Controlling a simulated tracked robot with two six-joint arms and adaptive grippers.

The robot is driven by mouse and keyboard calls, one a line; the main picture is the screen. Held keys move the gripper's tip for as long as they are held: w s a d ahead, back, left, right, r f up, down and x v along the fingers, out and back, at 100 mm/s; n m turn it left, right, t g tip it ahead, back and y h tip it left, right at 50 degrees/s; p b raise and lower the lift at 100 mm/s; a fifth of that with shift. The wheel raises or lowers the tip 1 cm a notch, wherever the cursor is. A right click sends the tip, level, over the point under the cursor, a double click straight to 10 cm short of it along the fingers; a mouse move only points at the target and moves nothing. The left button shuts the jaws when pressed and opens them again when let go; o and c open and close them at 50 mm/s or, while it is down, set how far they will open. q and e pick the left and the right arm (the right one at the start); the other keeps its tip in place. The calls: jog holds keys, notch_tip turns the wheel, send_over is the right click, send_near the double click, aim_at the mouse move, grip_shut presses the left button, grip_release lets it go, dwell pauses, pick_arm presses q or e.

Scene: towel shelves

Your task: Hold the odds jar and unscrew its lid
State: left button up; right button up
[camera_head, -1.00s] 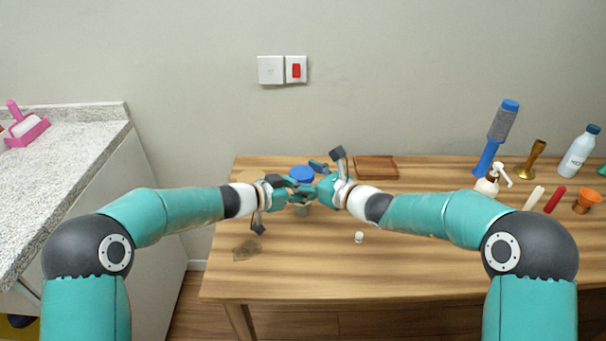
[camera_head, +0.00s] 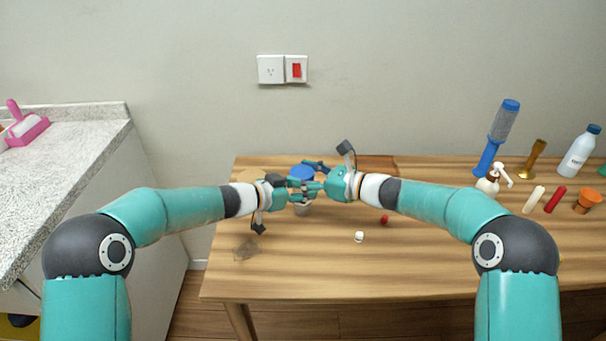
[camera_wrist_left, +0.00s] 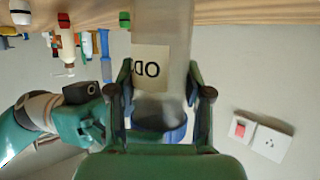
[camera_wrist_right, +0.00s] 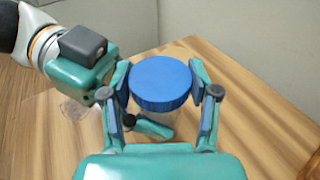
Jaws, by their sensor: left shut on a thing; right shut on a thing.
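The odds jar (camera_head: 302,209) is a clear jar on the wooden table with a round blue lid (camera_head: 302,172). In the left wrist view the jar (camera_wrist_left: 160,40) appears upside down, with a label (camera_wrist_left: 151,72) reading "OD", partly covered. My left gripper (camera_head: 301,191) comes from the left and is shut on the jar body, just below the lid. My right gripper (camera_head: 316,178) comes from the right and is shut on the lid. In the right wrist view its fingers stand on either side of the lid (camera_wrist_right: 161,83). I cannot tell whether the lid is loose.
A small white piece (camera_head: 359,236) and a small red piece (camera_head: 385,220) lie right of the jar. A clear item (camera_head: 246,248) lies front left. A wooden tray (camera_head: 386,163) is behind my right gripper.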

jog(key=shift+w+d, duration=0.2)
jog(key=shift+n+g+y, duration=0.8)
jog(key=shift+n+g, duration=0.7)
jog(key=shift+g, duration=0.4)
jog(key=o, duration=1.5)
jog(key=shift+c, duration=0.2)
jog(key=shift+s+a, duration=0.1)
jog(key=shift+r+m+t, duration=0.1)
jog(key=shift+m+t, duration=0.2)
jog(key=shift+s+m+t, duration=0.1)
jog(key=shift+m+t, duration=0.2)
jog(key=shift+t, duration=0.1)
jog(key=shift+m+t+h, duration=0.8)
jog(key=shift+m+t, duration=0.1)
jog(key=shift+t, duration=0.3)
